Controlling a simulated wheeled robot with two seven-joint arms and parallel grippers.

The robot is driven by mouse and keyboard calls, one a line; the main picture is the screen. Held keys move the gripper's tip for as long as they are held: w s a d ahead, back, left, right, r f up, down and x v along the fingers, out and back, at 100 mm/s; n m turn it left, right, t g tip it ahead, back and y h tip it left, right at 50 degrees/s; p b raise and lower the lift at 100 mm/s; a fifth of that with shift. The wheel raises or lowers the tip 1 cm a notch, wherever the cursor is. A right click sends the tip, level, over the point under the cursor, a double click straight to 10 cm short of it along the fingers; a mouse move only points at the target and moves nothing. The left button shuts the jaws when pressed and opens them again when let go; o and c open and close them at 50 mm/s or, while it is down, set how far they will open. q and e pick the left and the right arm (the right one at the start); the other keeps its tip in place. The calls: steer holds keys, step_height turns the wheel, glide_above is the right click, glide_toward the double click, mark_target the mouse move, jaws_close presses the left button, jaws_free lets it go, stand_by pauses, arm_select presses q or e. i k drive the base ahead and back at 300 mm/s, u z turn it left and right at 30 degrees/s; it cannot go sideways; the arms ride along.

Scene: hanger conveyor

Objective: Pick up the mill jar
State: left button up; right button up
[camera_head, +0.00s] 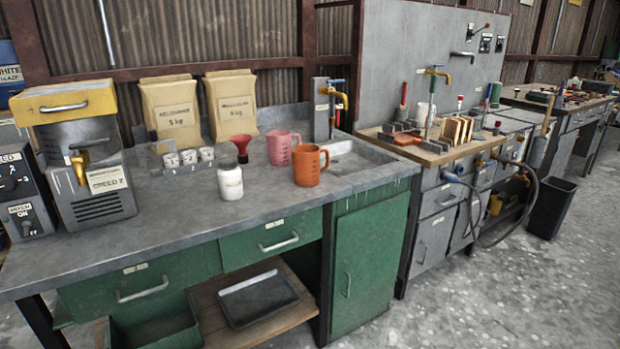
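A white jar (230,180), which appears to be the mill jar, stands upright near the middle of the grey workbench top (150,228). It has a rounded body with small dark print, too small to read, and a narrower neck. A red funnel (243,145) with a dark lower part is just behind it, partly overlapping it in the picture. Neither of my grippers shows in the head view.
An orange jug (310,166) and a pink jug (281,147) stand right of the jar. Several small white cups (188,157) are behind it. A grey machine (92,190) is at left, paper bags (172,108) behind, a sink (350,160) at right. The bench front is clear.

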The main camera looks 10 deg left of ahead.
mark_target(230, 181)
steer(key=z, duration=0.85)
steer(key=i, duration=2.55)
steer(key=u, duration=2.6)
